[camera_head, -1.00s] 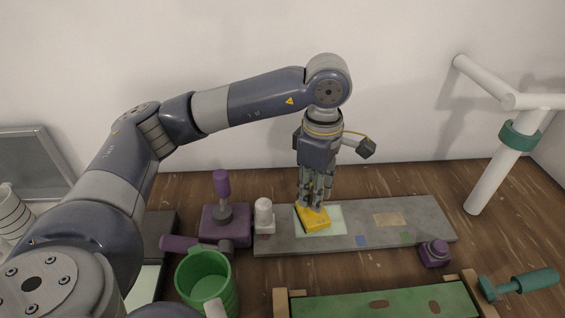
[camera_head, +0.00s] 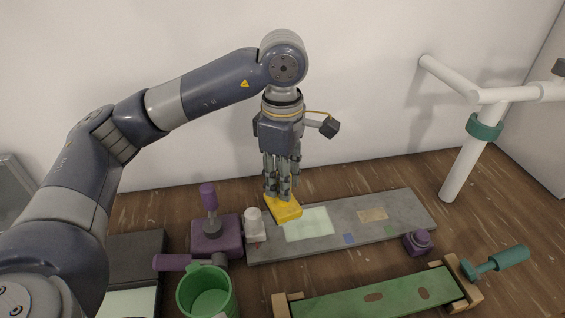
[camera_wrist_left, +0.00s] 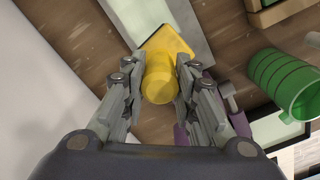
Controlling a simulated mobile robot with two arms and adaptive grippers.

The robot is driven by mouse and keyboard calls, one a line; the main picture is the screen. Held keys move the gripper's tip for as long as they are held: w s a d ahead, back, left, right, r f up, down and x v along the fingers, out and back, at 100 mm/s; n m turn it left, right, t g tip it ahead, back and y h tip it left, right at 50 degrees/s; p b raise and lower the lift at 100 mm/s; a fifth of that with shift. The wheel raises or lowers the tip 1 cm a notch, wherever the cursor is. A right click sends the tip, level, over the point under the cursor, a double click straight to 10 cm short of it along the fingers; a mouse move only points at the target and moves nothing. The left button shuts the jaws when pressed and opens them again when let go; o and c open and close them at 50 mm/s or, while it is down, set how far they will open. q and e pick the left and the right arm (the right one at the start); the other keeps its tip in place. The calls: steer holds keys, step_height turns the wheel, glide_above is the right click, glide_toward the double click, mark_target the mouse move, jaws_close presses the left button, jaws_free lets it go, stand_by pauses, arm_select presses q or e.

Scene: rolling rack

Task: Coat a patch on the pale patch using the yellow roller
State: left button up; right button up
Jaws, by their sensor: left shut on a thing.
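The pale patch (camera_head: 308,224) is a light greenish-white rectangle on the grey board (camera_head: 345,233). The yellow roller (camera_head: 284,208) shows as a yellow block just left of and behind the patch, over the board's back edge. I cannot tell whether it touches the board. My left gripper (camera_head: 281,194) points down and is shut on the roller. In the left wrist view the roller's round yellow handle (camera_wrist_left: 158,84) sits between the fingers, with its flat yellow part beyond. My right gripper is not in view.
A white bottle (camera_head: 254,224) stands at the board's left end, beside a purple block (camera_head: 215,240) with an upright handle. A green mug (camera_head: 206,293) and a green panel (camera_head: 385,296) are in front. A purple item (camera_head: 417,243) is near the board's right end. A white post (camera_head: 465,165) stands right.

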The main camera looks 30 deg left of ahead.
arm_select(q)
steer(key=shift+r+p, duration=0.55)
steer(key=shift+r, duration=0.75)
